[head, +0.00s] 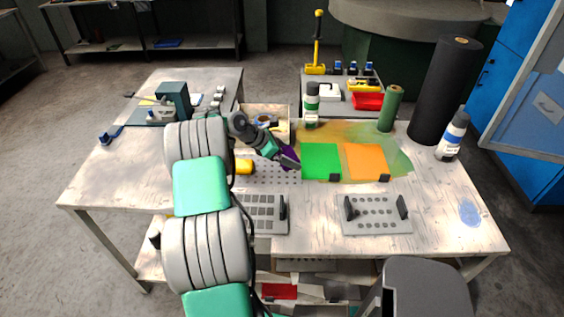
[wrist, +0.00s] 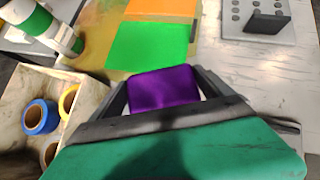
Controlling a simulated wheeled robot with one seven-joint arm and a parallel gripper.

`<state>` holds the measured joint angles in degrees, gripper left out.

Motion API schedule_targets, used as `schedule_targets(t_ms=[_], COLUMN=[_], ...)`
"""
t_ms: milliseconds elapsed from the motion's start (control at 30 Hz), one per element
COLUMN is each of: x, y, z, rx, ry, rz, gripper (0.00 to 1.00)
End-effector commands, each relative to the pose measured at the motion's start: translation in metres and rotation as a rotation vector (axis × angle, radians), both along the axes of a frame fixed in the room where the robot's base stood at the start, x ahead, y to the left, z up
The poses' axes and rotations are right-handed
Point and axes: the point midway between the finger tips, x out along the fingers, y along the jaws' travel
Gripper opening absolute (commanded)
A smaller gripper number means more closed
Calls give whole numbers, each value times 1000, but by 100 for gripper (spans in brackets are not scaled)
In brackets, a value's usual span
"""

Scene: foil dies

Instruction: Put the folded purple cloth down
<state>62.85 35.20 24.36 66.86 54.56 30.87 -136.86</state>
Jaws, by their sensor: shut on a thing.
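The folded purple cloth (wrist: 163,89) shows between the two fingers of my gripper (wrist: 165,92) in the wrist view. My gripper is shut on it. In the head view a small part of the purple cloth (head: 290,152) shows beside my gripper (head: 288,160), left of the green sheet on the table. Much of the cloth is hidden by my gripper in that view. I cannot tell whether the cloth touches the surface below it.
A green sheet (head: 321,161) and an orange sheet (head: 365,161) lie right of my gripper. Plates with holes (head: 376,214) lie in front. A bottle (head: 312,105), a green roll (head: 391,108) and a black roll (head: 445,90) stand behind. The table's front right (head: 440,235) is mostly clear.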

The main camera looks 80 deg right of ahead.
Motion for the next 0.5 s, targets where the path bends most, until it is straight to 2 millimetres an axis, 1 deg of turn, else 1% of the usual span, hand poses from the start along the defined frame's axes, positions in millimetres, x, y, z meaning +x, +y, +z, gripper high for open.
schedule_targets(t_ms=[33,100,267,400,500], x=[8,15,25,24,25], y=[-5,-9,-15,-14,-15], z=[-9,-19,-33,-55,-63], rx=[1,-1,-1,2,-3], ry=[0,0,-1,1,-1], rz=[2,1,1,2,1], gripper=[44,44,44,44,44])
